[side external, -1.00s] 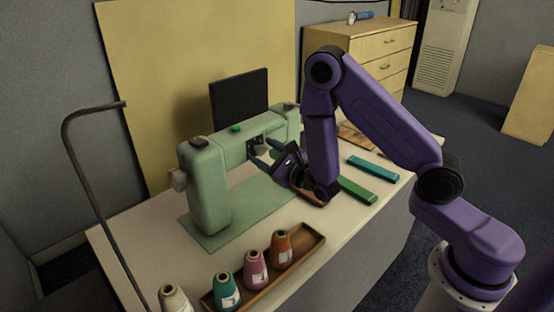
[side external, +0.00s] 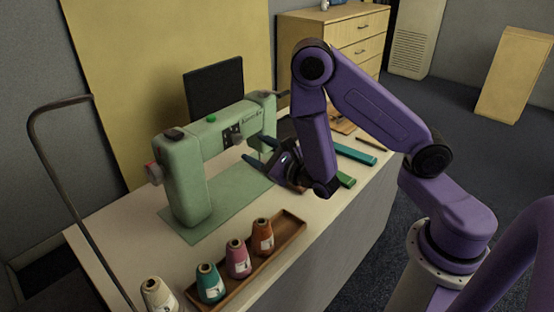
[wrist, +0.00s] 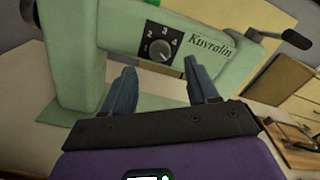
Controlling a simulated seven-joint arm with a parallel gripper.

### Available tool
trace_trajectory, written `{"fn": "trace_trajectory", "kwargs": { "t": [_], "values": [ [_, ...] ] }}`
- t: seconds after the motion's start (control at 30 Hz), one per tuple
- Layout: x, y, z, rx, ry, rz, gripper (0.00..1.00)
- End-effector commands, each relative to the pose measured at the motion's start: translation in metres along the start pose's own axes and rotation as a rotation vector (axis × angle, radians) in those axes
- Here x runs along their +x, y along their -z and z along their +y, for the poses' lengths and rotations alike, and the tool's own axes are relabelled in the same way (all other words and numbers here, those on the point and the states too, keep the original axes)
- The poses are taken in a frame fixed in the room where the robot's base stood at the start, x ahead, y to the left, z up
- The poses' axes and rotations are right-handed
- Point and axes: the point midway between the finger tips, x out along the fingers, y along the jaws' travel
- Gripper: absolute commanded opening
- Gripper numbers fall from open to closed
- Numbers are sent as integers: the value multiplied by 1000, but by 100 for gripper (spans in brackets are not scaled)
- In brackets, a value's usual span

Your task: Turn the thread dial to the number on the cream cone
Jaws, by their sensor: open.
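The thread dial (wrist: 160,48) is a round grey knob on a dark square plate on the green sewing machine (wrist: 85,50). Numbers 1 to 4 show around it in the wrist view; I cannot tell surely which one it is set to. The dial also shows in the side view (side external: 237,138). The cream cone (side external: 158,296) stands at the bottom left of the side view; its label is too small to read. My gripper (wrist: 160,68) is open and empty, its two blue fingers pointing at the dial from below, apart from it. It also shows in the side view (side external: 257,151).
A brown tray (side external: 286,237) holds teal (side external: 210,285), pink (side external: 238,260) and orange (side external: 262,239) cones along the table's front. Green and teal bars lie right of my gripper. A bent dark rod (side external: 62,185) rises at the left.

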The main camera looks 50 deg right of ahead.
Motion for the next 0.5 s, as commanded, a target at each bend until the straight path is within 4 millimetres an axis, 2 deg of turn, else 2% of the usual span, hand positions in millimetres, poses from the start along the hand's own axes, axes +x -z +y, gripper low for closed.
{"fn": "trace_trajectory", "kwargs": {
  "t": [0.5],
  "values": [
    [-33,0,0,0,-1,0,59]
  ]
}}
